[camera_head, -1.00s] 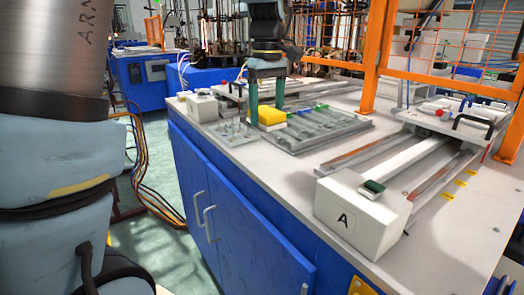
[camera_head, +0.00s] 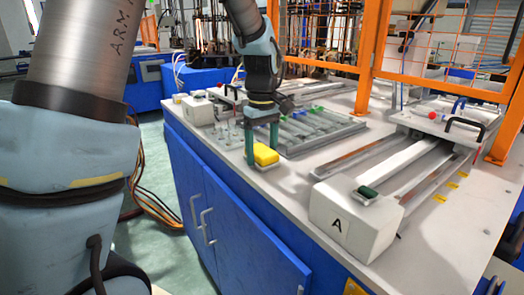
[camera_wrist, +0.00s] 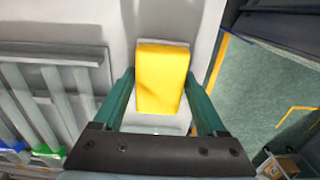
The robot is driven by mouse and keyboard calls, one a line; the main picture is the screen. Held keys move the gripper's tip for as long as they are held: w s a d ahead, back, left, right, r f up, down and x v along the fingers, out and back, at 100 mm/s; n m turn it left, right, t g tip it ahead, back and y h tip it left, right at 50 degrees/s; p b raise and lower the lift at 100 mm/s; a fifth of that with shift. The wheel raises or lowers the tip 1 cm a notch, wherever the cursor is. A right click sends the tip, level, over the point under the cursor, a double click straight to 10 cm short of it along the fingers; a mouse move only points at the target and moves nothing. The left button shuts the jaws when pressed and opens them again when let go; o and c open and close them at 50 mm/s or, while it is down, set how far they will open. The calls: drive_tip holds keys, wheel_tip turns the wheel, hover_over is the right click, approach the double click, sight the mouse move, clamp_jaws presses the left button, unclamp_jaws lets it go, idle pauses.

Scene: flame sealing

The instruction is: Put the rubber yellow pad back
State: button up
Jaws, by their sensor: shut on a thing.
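The yellow pad (camera_head: 266,155) is a bright block with a pale underside, near the front edge of the white worktop. My gripper (camera_head: 262,157) points down and is shut on the pad, one green finger on each side. In the wrist view the yellow pad (camera_wrist: 162,75) shows between the fingers of my gripper (camera_wrist: 161,85), its long side pointing away from the palm. A pale part shows at its near end. I cannot tell whether the pad touches the worktop.
A grey slotted tray (camera_head: 340,128) with blue and green pieces lies just behind the pad. A white unit marked A (camera_head: 350,222) with rails stands to the right. The worktop's front edge is close, with blue cabinets (camera_head: 255,250) below. An orange fence (camera_head: 370,60) stands behind.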

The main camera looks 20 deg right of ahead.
sight(262, 150)
drive_tip(key=o, duration=1.2)
drive_tip(key=shift+f, duration=0.1)
drive_tip(key=shift+o, duration=0.2)
wheel_tip(262, 150, up, 12)
drive_tip(key=b, duration=0.1)
drive_tip(key=a+f+m, duration=0.1)
drive_tip(key=a+f, duration=0.4)
drive_tip(key=a, duration=0.3)
drive_tip(key=a+f+m, duration=0.1)
drive_tip(key=a+f, duration=0.4)
drive_tip(key=a, duration=0.4)
drive_tip(key=s+a+f+m+t, duration=0.1)
drive_tip(key=s+a+f+m, duration=0.1)
drive_tip(key=s+a+f, duration=0.4)
drive_tip(key=a, duration=0.4)
drive_tip(key=shift+a+t, duration=0.25)
drive_tip(key=shift+t, duration=0.05)
